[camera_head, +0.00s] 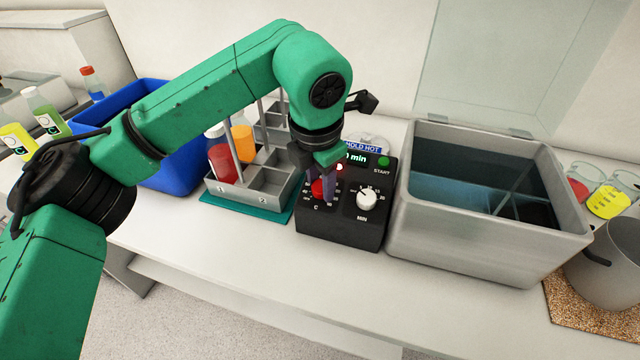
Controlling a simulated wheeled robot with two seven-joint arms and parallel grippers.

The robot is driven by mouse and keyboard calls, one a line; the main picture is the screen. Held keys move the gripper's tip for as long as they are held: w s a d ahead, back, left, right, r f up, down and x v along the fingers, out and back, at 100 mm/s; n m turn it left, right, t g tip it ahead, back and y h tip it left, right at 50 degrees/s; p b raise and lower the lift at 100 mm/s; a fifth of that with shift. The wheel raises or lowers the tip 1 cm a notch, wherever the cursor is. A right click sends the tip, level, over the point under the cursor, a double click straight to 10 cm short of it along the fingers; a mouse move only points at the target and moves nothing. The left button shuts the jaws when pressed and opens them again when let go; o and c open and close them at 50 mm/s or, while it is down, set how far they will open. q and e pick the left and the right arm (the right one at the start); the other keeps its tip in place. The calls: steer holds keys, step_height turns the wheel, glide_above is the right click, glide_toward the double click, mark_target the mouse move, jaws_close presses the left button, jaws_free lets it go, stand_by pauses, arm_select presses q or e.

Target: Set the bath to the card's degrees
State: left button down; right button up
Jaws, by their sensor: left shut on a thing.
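The black control box (338,232) stands on the bench, left of the steel water bath (480,242). It has a red dial (317,189) marked C at the left and a white dial (366,199) marked MIN at the right. My left gripper (329,190) points down at the red dial and is shut on it, hiding part of the dial and its scale. The display (357,158) shows "0 min"; its left part is hidden. A blue-and-white card (363,146) behind the box reads "HOLD HOT"; no degrees are legible. My right gripper is out of view.
A steel rack (252,203) with red and orange bottles stands left of the box, beside a blue crate (178,183). A green START button (383,161) is on the box. A metal pot (607,265) stands far right. The bench front is clear.

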arm_select(q)
steer(key=shift+m, duration=0.5)
steer(key=shift+c, duration=2.2)
jaws_free()
steer(key=shift+d, duration=0.1)
steer(key=v, duration=1.4)
steer(key=shift+r+b, duration=0.35)
steer(key=shift+b, duration=0.1)
